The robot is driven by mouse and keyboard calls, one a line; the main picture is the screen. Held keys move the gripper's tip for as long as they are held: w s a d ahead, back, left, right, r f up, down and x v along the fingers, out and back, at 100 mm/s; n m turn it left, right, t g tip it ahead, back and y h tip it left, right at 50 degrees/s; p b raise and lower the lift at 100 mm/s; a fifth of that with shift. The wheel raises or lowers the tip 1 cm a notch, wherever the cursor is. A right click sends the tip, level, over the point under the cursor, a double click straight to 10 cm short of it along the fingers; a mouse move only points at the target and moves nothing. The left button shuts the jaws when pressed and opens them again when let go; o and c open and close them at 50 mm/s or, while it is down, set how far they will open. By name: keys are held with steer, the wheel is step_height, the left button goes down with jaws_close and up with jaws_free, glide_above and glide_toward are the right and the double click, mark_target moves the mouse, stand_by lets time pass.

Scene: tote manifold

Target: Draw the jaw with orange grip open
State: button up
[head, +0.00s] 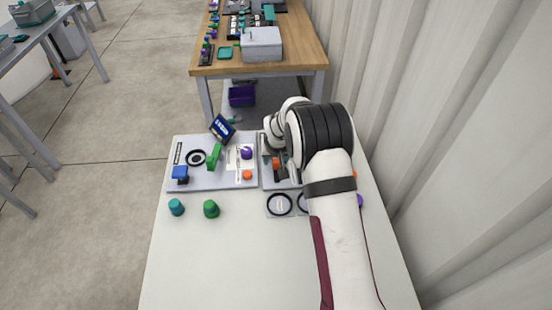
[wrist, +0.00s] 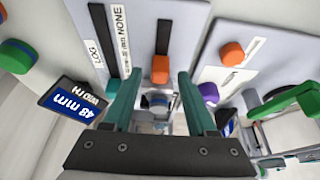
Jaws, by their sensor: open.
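An orange grip (wrist: 160,70) lies ahead of my gripper (wrist: 157,78) in the wrist view, between the lines of its two green fingers. My gripper is open, with a gap showing on both sides of the grip. I cannot tell how far the fingertips are from it in depth. An orange piece (head: 276,162) also shows on the right-hand panel in the head view, beside my arm. The jaw body under the grip is mostly hidden. A display (wrist: 75,100) reading 48 mm width stands to the left in the wrist view.
The left-hand panel (head: 212,184) carries a green lever (head: 214,157), a purple knob (head: 246,153) and another orange knob (head: 247,175). A teal knob (head: 176,207) and a green knob (head: 211,209) stand on the white table (head: 200,270). A corrugated wall rises at right.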

jaws_close()
stand_by(1.4)
